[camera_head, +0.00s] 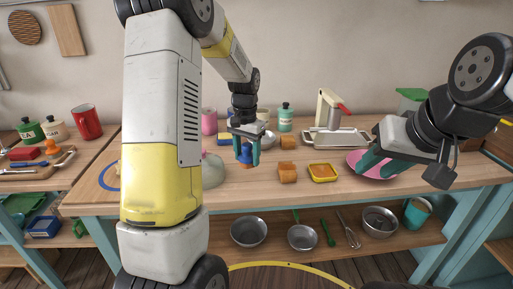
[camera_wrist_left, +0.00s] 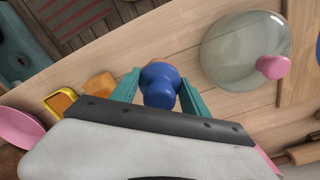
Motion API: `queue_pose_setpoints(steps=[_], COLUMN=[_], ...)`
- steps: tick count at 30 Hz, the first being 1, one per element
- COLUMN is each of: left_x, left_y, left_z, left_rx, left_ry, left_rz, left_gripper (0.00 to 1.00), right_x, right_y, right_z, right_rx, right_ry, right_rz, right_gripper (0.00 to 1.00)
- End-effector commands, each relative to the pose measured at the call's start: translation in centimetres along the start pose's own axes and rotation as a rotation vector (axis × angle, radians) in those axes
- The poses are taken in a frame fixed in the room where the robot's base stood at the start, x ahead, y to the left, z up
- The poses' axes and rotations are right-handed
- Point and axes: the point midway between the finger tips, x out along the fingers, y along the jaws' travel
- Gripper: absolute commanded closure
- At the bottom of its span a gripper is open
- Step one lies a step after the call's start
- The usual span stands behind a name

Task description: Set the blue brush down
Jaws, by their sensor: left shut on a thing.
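The blue brush (camera_head: 246,154) is between the teal fingers of my left gripper (camera_head: 246,152), over the middle of the wooden table. In the left wrist view the gripper (camera_wrist_left: 160,95) is shut on the brush (camera_wrist_left: 160,82), whose rounded blue end faces the camera and orange-brown part shows behind. I cannot tell whether the brush touches the tabletop. My right gripper (camera_head: 383,164) is over the pink plate (camera_head: 356,158), its fingers apart with nothing seen between them.
Orange-brown blocks (camera_head: 287,173) and a yellow-rimmed tray (camera_head: 323,179) sit right of the brush. A glass lid with a pink knob (camera_wrist_left: 247,50) lies nearby. A metal tray (camera_head: 350,138) is behind. Bowls (camera_head: 249,232) are on the shelf below. Bare tabletop (camera_head: 246,188) shows in front.

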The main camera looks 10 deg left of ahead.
Motion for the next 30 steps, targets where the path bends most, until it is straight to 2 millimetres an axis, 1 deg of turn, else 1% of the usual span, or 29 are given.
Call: queue_pose_setpoints(steps=[5,8,21,25,30], left_x=[0.0,0.4,4.2,4.8,5.0], left_y=[0.0,0.0,-0.1,-0.1,-0.1], left_z=[0.0,0.0,0.1,0.1,0.1], left_rx=[0.001,0.001,0.000,0.000,0.000], left_ry=[0.000,-0.001,-0.003,-0.001,0.000], left_rz=[-0.001,-0.001,-0.001,-0.001,-0.001], left_gripper=[0.91,0.91,0.91,0.91,0.91], right_x=[0.0,0.0,0.0,0.0,0.0], right_y=[0.0,0.0,0.0,0.0,0.0], right_z=[0.0,0.0,0.0,0.0,0.0], right_rx=[0.000,0.000,0.000,0.000,0.000], right_ry=[0.000,0.000,0.000,0.000,0.000], right_rz=[0.000,0.000,0.000,0.000,0.000], right_gripper=[0.64,0.64,0.64,0.64,0.64])
